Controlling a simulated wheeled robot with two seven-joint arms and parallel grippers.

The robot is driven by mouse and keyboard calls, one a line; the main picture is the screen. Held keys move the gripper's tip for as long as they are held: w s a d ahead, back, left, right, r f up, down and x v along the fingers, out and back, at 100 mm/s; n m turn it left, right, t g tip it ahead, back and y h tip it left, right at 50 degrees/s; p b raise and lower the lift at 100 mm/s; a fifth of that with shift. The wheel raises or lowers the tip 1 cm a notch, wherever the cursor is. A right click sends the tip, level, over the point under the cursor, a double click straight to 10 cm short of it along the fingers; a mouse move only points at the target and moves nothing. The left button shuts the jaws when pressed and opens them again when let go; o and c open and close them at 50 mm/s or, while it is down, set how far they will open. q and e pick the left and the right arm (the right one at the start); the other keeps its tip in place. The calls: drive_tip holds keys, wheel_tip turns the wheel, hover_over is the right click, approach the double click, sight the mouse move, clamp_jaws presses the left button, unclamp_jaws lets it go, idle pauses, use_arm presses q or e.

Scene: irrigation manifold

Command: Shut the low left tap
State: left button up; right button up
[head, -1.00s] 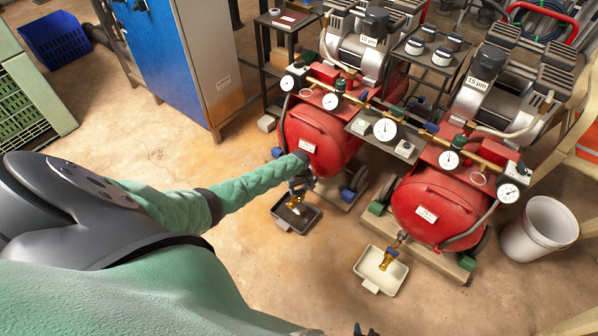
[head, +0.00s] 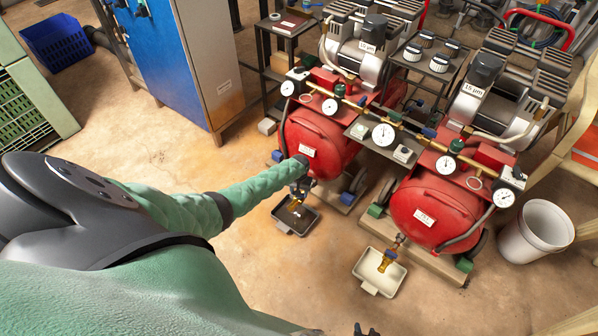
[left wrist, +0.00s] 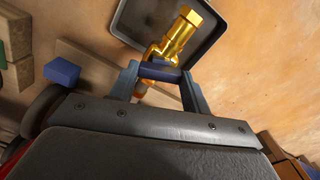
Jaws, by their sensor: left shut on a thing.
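The low left tap is a brass drain valve under the left red tank (head: 318,140), just above a dark tray (head: 284,221). In the left wrist view the brass tap (left wrist: 178,38) shows large, with a blue handle (left wrist: 160,73) lying crosswise. My left gripper (left wrist: 162,80) is at the tap, its two fingers on either side of the blue handle and shut on it. In the head view the left gripper (head: 301,187) partly hides the tap. Only dark tips of my right gripper (head: 367,330) show at the bottom edge, away from the tanks.
A second red tank (head: 432,212) stands to the right, with its own brass tap (head: 387,261) over a pale tray (head: 364,283). A white bucket (head: 515,244) stands at far right. The floor in front of the trays is clear.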

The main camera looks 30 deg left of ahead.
use_arm(q)
drive_tip(key=shift+m, duration=2)
use_arm(e)
drive_tip(key=shift+r, duration=0.1)
use_arm(q)
drive_tip(key=o, duration=1)
drive_tip(key=shift+r, duration=0.1)
wheel_tip(320, 180, up, 6)
drive_tip(key=shift+r+p, duration=0.15)
drive_tip(key=shift+p, duration=0.65)
drive_tip(key=shift+r, duration=0.65)
use_arm(e)
drive_tip(key=r, duration=0.2)
drive_tip(key=shift+w+a+r, duration=0.1)
drive_tip(key=shift+w+r, duration=0.1)
drive_tip(key=shift+r, duration=0.15)
